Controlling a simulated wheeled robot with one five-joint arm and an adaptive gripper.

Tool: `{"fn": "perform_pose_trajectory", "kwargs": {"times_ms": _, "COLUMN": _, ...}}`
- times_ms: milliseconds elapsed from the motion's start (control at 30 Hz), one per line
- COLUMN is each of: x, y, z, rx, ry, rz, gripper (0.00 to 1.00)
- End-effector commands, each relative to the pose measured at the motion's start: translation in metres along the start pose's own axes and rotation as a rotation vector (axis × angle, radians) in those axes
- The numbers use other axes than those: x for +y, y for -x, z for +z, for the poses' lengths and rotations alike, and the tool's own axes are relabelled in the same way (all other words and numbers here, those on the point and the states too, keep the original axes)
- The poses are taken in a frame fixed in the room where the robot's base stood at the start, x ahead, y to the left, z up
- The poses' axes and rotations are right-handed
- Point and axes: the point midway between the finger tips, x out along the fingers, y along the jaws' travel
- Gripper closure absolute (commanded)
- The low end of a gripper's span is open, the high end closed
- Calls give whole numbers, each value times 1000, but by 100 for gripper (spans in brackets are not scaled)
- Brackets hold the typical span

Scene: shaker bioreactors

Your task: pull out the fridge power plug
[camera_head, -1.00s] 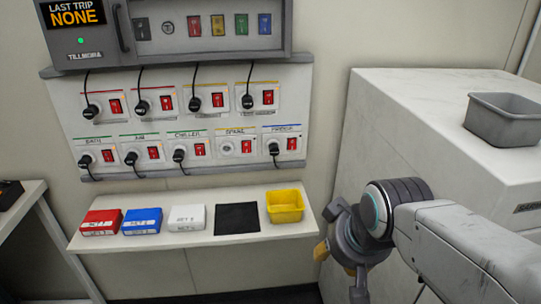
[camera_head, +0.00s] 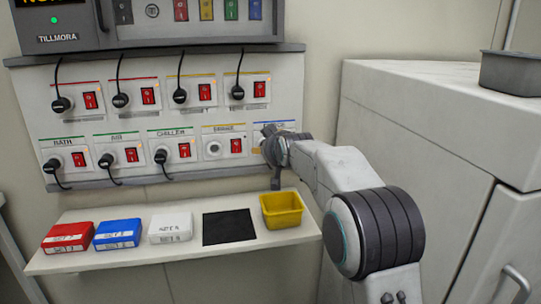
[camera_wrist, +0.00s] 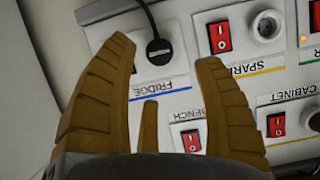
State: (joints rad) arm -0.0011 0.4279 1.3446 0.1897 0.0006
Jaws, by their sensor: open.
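The fridge power plug (camera_wrist: 158,48) is black with a dark cable and sits in its socket beside the blue-lined FRIDGE label (camera_wrist: 155,86) in the wrist view. My gripper (camera_wrist: 164,54) is open, with its brown fingers spread to either side of the plug and no grip visible on it. In the head view my gripper (camera_head: 276,142) is in front of the lower right end of the socket panel (camera_head: 120,180) and hides the fridge plug. Whether the fingers touch the panel, I cannot tell.
Several other black plugs, such as the chiller plug (camera_head: 160,156), and red switches fill the panel. An empty spare socket (camera_head: 213,148) is left of my gripper. Below, a shelf (camera_head: 180,254) holds red, blue and white boxes, a black mat (camera_head: 229,227) and a yellow bin (camera_head: 283,211).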

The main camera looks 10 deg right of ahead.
Motion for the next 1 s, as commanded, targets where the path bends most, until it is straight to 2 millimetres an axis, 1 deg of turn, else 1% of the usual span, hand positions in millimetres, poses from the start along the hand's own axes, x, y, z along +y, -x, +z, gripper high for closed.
{"fn": "perform_pose_trajectory", "kwargs": {"times_ms": 300, "x": 0, "y": -36, "z": 0, "rx": -2, "ry": 0, "rz": 0, "gripper": 38}}
{"fn": "perform_pose_trajectory", "kwargs": {"times_ms": 500, "x": 0, "y": -54, "z": 0, "rx": -1, "ry": 0, "rz": 0, "gripper": 38}}
{"fn": "perform_pose_trajectory", "kwargs": {"times_ms": 700, "x": 0, "y": -65, "z": 0, "rx": -1, "ry": 0, "rz": 0, "gripper": 38}}
{"fn": "perform_pose_trajectory", "kwargs": {"times_ms": 1000, "x": 0, "y": -68, "z": 1, "rx": -2, "ry": 0, "rz": 0, "gripper": 38}}
